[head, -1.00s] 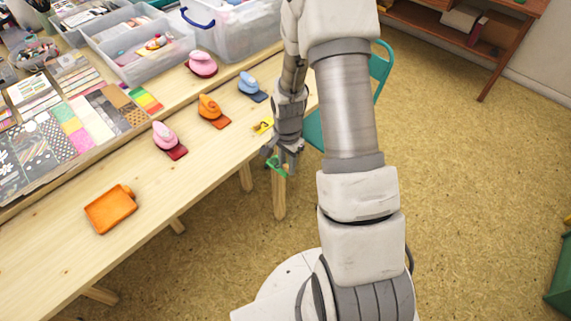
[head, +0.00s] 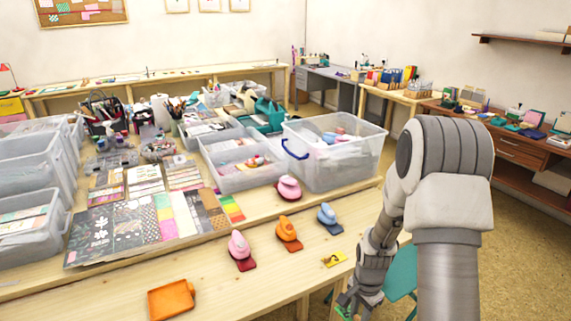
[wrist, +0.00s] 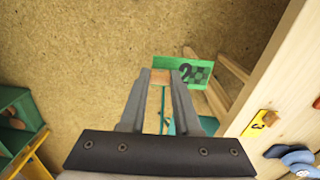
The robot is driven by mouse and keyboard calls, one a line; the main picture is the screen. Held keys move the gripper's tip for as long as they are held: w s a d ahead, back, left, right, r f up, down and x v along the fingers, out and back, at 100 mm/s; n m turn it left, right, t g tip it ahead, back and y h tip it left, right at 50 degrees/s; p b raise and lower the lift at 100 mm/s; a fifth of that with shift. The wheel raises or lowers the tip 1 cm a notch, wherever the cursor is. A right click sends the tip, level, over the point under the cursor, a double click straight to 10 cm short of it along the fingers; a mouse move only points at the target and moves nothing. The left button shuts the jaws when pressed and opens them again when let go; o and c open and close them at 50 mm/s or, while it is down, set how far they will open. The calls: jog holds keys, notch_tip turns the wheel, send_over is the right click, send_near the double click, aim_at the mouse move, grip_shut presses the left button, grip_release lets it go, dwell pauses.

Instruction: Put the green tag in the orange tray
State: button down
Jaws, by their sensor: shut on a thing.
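The green tag (wrist: 186,72) bears a dark "2" and a checker pattern. My gripper (wrist: 162,76) is shut on it in the wrist view, with the tag at the fingertips above the floor, off the table's edge. In the head view my gripper (head: 356,298) is low, right of the table's front edge, and only a bit of the green tag (head: 344,312) shows. The orange tray (head: 172,301) lies on the wooden table near its front edge, well left of my gripper, and looks empty.
A yellow tag (head: 334,258) lies on the table between my gripper and several stamps, among them an orange one (head: 288,232) and a blue one (head: 328,216). Clear plastic bins (head: 335,165) stand behind. A teal chair (head: 402,270) is beside my arm. Bare tabletop surrounds the tray.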

jog(key=w+a+r+n+p, duration=0.1)
jog(key=a+r+n+p, duration=0.4)
jog(key=a+r+n, duration=0.3)
notch_tip(320, 180, up, 6)
jog(key=n, duration=0.4)
jog(key=shift+r, duration=0.25)
jog(key=shift+w+n, duration=0.1)
jog(key=shift+n, duration=0.2)
